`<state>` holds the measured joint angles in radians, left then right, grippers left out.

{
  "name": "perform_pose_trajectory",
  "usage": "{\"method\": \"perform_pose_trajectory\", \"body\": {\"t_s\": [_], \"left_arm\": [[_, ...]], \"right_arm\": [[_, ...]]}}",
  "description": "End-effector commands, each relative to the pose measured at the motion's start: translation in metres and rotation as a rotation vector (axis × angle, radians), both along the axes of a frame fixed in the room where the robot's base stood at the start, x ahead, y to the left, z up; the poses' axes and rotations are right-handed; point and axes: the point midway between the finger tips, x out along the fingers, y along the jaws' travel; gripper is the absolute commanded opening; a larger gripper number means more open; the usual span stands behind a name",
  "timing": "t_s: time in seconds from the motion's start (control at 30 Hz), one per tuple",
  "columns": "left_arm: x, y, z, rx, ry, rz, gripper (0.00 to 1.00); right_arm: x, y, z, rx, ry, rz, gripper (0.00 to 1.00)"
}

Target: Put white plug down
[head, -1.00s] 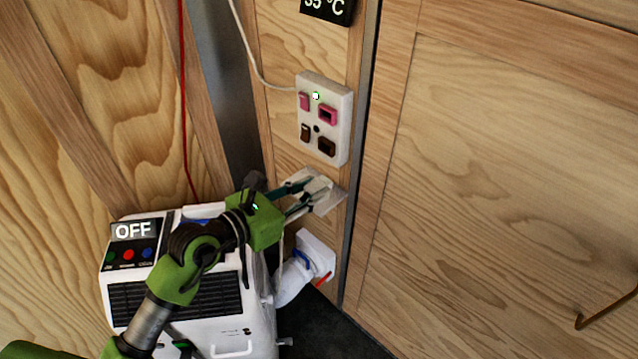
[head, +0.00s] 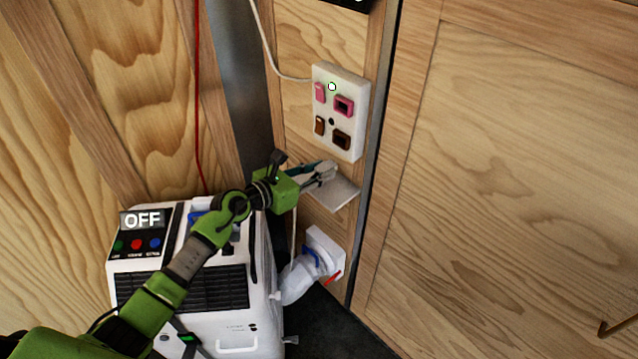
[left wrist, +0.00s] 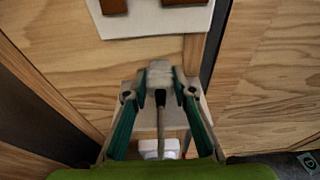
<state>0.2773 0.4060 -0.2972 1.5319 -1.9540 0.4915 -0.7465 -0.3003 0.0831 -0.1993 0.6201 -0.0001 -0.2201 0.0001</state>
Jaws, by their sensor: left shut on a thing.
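My left gripper (head: 322,172) is shut on the white plug (left wrist: 159,74). In the left wrist view the plug sits between the two fingertips, with a dark stub and a cable running back from it toward the palm. In the head view the gripper hides most of the plug. A small white shelf (head: 338,195) on the wooden wall is just below the fingertips, and it also shows behind the fingers in the left wrist view (left wrist: 146,117). I cannot tell whether the plug touches the shelf. My right gripper is not in view.
A white socket panel (head: 353,118) with pink and brown sockets is on the wall above the shelf. A white machine (head: 235,315) with an OFF display (head: 142,220) stands below left. A white pipe fitting (head: 300,280) joins the wall under the shelf. A red cord (head: 197,100) hangs at left.

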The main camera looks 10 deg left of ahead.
Motion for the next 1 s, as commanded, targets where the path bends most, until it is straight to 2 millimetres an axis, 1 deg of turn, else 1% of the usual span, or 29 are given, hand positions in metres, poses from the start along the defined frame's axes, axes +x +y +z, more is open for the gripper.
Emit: {"method": "perform_pose_trajectory", "body": {"t_s": [0.07, 0.2, 0.27, 0.57, 0.93, 0.97, 1.0], "left_arm": [[0.006, 0.002, -0.009, -0.001, 0.0, 0.001, 0.0], [0.005, 0.002, -0.03, -0.001, 0.001, 0.001, 0.0], [0.005, 0.002, -0.034, -0.002, 0.0, 0.002, 0.0], [0.005, 0.002, -0.036, 0.0, -0.002, 0.001, 0.0], [0.005, 0.002, -0.048, 0.001, -0.002, 0.0, 0.0], [0.005, 0.002, -0.046, 0.001, -0.002, 0.0, 0.32], [0.005, 0.002, -0.046, 0.0, -0.001, 0.0, 0.41]], "right_arm": [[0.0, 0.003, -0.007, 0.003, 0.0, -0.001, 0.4], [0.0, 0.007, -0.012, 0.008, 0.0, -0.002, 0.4], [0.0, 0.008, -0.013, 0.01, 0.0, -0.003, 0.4], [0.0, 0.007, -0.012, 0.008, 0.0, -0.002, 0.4], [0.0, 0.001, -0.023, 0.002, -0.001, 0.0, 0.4], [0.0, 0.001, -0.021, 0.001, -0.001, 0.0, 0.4], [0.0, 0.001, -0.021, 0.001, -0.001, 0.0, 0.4]]}}
